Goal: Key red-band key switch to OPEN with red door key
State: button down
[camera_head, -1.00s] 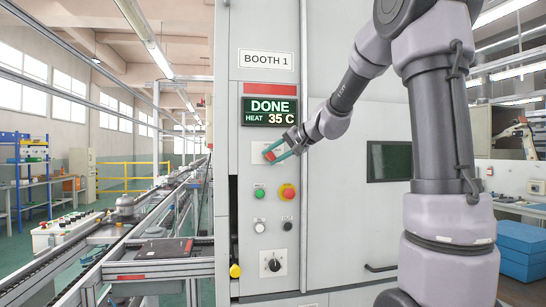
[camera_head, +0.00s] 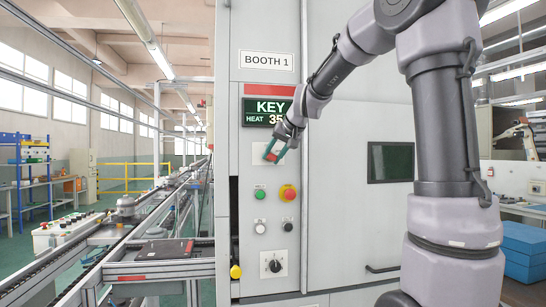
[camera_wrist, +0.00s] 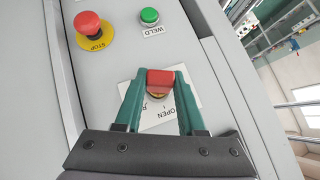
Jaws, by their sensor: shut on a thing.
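My gripper (camera_head: 275,153) is at the key switch plate (camera_head: 258,153) on the booth's front panel. In the wrist view my gripper (camera_wrist: 160,82) has its green fingers shut on the red door key (camera_wrist: 160,77). A brass-coloured part of the switch shows just below the key, and the key seems to sit in it. The white plate (camera_wrist: 187,101) reads OPEN beside the fingers; its other lettering is partly hidden. The display (camera_head: 267,112) reads KEY and HEAT 35, its right end covered by my arm. A red band (camera_head: 268,90) runs above the display.
Below the switch are a green WELD button (camera_head: 260,194), a red STOP button (camera_head: 288,194) with a yellow ring, smaller buttons and a black rotary knob (camera_head: 274,266). A conveyor (camera_head: 130,245) runs along the left. A dark window (camera_head: 390,162) is on the right.

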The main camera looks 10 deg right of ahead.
jog(key=shift+a+n+h, duration=0.15)
jog(key=shift+n+h, duration=0.75)
jog(key=shift+h, duration=0.8)
jog(key=shift+c, duration=2.1)
grip_release()
jog(key=v, duration=1)
jog(key=shift+s+r, duration=0.2)
jog(key=shift+r, duration=0.15)
